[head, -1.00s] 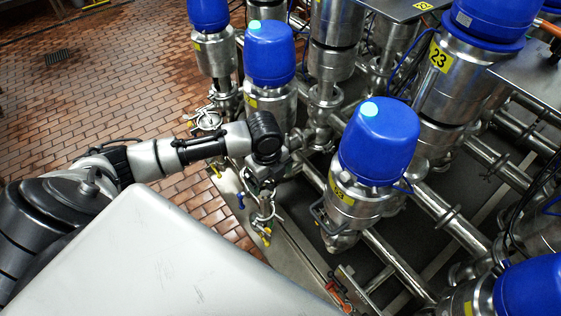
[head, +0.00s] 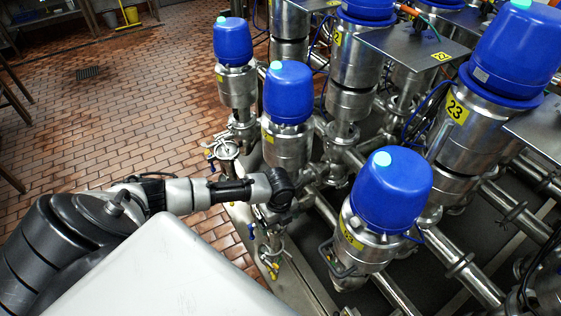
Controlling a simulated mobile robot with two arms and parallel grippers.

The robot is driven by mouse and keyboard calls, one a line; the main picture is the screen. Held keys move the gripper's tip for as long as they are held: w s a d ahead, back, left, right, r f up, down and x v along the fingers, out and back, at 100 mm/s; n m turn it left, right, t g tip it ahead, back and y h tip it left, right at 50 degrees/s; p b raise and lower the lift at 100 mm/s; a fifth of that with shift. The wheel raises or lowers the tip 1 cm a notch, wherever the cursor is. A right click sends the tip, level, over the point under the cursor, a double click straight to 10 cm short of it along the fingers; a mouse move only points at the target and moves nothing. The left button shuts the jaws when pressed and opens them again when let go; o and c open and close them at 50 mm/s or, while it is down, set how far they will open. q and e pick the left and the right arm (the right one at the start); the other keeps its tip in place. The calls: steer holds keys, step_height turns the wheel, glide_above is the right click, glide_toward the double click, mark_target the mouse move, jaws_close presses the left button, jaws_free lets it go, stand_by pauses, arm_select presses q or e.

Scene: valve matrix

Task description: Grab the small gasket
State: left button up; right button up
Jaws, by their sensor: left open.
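I cannot make out the small gasket in the head view. My left arm comes in from the left, and its dark wrist ends among the steel valves. My left gripper (head: 271,214) is small and partly lost against the steel fittings below the wrist. It is open, and I see nothing held in it. An open round pipe fitting with a clamp (head: 225,149) stands to the left of and beyond the gripper. Another clamped fitting (head: 270,254) with yellow parts is just below the gripper. My right gripper is not in view.
Blue-capped steel valves stand close around the gripper: one behind it (head: 289,93) and one to its right (head: 391,189). Steel pipes (head: 455,266) run between them at the right. The brick-tiled floor (head: 120,130) at the left is mostly clear.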

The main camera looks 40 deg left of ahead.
arm_select(q)
steer(key=shift+f, duration=0.15)
steer(key=shift+c, duration=0.3)
steer(key=c, duration=0.7)
